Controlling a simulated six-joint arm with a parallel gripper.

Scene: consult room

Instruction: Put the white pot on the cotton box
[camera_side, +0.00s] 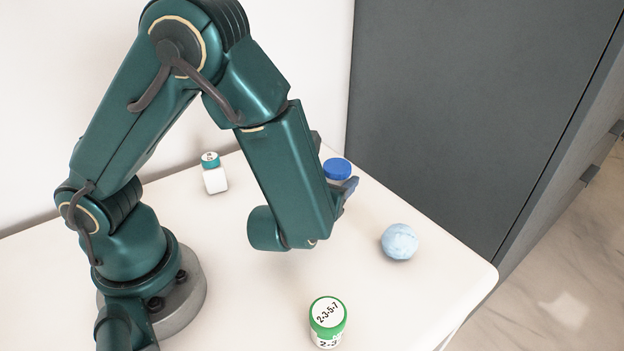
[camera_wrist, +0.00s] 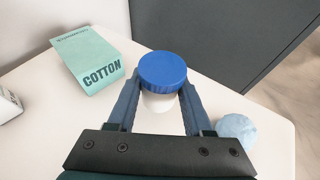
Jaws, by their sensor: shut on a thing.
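The white pot, with a blue lid (camera_wrist: 163,72) and a white body (camera_wrist: 158,103), is upright between the two fingers of my gripper (camera_wrist: 161,92), which is shut on it. In the side view the blue lid (camera_side: 337,168) shows past my forearm, and most of the pot's body is hidden. I cannot tell the pot's exact height over the table. The cotton box (camera_wrist: 87,57), pale green with dark COTTON lettering, is on the table in the wrist view, left of the pot and apart from it. My arm hides the box in the side view.
A light blue ball (camera_side: 399,242) lies right of my gripper near the table edge. A green-lidded jar (camera_side: 327,322) stands at the front, and a small white teal-capped bottle (camera_side: 214,179) at the back left. A dark grey cabinet (camera_side: 450,100) stands behind the white table (camera_side: 440,285).

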